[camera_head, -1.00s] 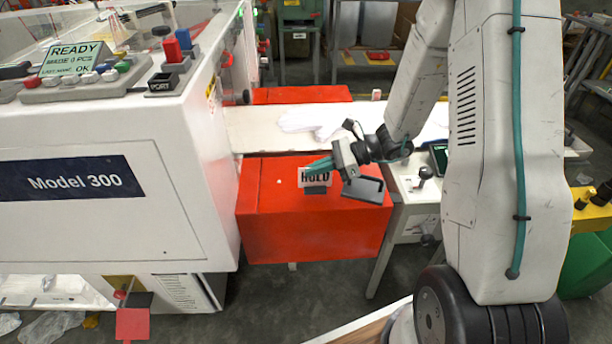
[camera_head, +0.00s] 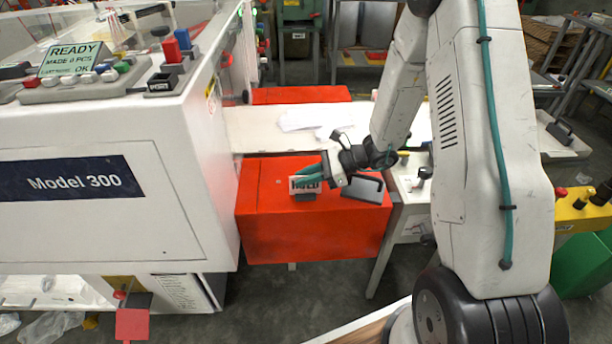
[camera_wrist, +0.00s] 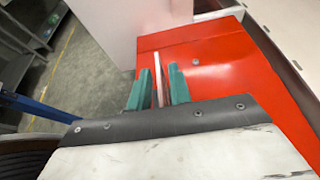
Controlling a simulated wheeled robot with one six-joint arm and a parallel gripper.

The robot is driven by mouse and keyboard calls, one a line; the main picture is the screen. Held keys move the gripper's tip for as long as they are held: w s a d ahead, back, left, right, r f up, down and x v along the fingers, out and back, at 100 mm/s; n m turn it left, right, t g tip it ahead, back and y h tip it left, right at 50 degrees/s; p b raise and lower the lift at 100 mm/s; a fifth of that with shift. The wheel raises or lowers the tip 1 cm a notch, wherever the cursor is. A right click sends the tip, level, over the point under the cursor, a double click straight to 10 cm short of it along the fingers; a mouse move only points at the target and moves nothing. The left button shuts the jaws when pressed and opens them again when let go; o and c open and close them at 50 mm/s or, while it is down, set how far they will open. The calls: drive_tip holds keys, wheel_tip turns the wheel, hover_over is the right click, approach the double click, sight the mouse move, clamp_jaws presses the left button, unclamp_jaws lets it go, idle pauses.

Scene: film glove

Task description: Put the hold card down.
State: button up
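The hold card (camera_head: 297,185) is a small white sign with black lettering on a dark foot, upright above the top of the red cabinet (camera_head: 270,215). My gripper (camera_head: 310,174) has its green fingers on the card's upper part, partly covering the lettering. In the wrist view the card shows edge-on as a thin pale strip (camera_wrist: 161,70) between the green fingers (camera_wrist: 160,88), over the red surface. I cannot tell whether its foot touches the cabinet.
A grey tray-like piece (camera_head: 362,188) lies on the cabinet just right of the card. Behind is a white conveyor (camera_head: 255,130) with a pale film or glove piece (camera_head: 298,120). The Model 300 machine (camera_head: 100,215) borders the left. The cabinet's front left top is clear.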

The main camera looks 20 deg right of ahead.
drive_tip(key=shift+r, duration=0.15)
drive_tip(key=shift+d+r, duration=0.15)
drive_tip(key=shift+d, duration=0.1)
drive_tip(key=v, duration=1.1)
drive_tip(key=s+a+r+n+g+h, duration=0.5)
drive_tip(key=s+a+r+n, duration=0.4)
drive_tip(key=s+r+n, duration=0.4)
drive_tip(key=s+d+r+n+t+h, duration=0.1)
drive_tip(key=s+r+n+h, duration=0.3)
drive_tip(key=s, duration=0.3)
drive_tip(key=s+d+r+n+t+h, duration=0.1)
drive_tip(key=s+r+n+h, duration=0.2)
drive_tip(key=s, duration=0.4)
drive_tip(key=shift+r+n+h, duration=0.4)
drive_tip(key=shift+r+n, duration=0.1)
drive_tip(key=shift+n, duration=0.3)
